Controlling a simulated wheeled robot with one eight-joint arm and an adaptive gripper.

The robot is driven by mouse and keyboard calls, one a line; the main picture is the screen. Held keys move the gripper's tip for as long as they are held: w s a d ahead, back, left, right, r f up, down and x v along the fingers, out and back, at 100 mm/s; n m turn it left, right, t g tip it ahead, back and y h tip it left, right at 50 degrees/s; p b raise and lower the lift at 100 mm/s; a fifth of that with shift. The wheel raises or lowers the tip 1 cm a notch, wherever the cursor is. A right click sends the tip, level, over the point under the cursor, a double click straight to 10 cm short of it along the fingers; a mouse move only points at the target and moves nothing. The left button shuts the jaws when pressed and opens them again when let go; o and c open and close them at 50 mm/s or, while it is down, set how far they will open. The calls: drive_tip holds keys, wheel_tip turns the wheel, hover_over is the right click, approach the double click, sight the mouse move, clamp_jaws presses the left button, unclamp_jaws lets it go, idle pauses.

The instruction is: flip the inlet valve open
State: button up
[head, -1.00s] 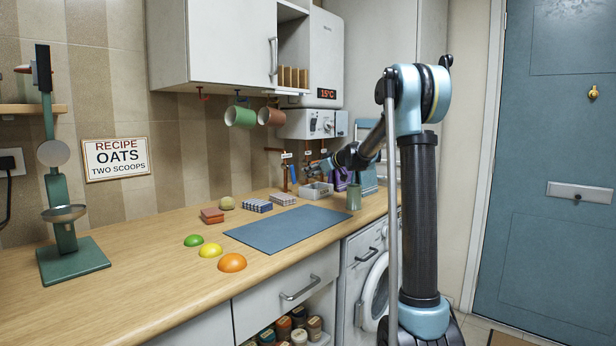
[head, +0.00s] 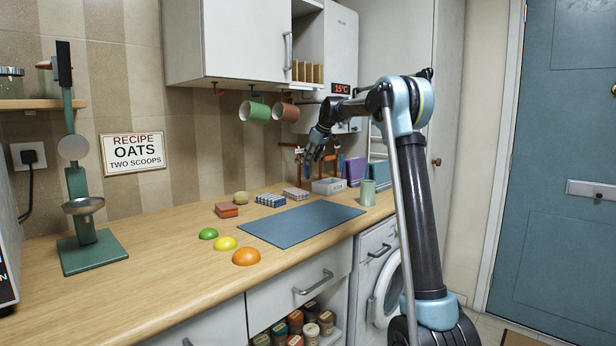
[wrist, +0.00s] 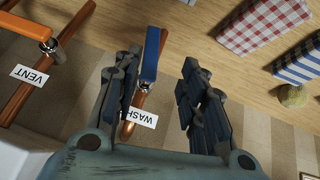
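In the wrist view a blue lever (wrist: 151,55) lies roughly along a copper pipe (wrist: 128,130) with a WASH tag (wrist: 140,116). An orange lever (wrist: 24,25) sits on another pipe with a VENT tag (wrist: 30,75), set across that pipe. No tag that I can read says inlet. My gripper (wrist: 160,95) is open and empty, with its fingers apart on either side of the blue lever in the picture; I cannot tell how far off the lever is. In the head view my gripper (head: 315,150) is in front of the pipes and hides part of them.
A grey bin (head: 328,186) and a green cup (head: 367,192) stand on the counter. Mugs (head: 255,112) hang above. The blue mat (head: 300,225) is clear.

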sight(308, 171)
drive_tip(key=w+f, duration=0.1)
drive_tip(key=f, duration=0.1)
drive_tip(key=w+a+f+h, duration=0.1)
drive_tip(key=w+f, duration=0.1)
drive_tip(key=f, duration=0.1)
drive_tip(key=w+a+f+h, duration=0.1)
drive_tip(key=f, duration=0.2)
drive_tip(key=shift+w+a+f+m, duration=0.1)
drive_tip(key=shift+w+m, duration=0.3)
idle(0.4)
clamp_jaws()
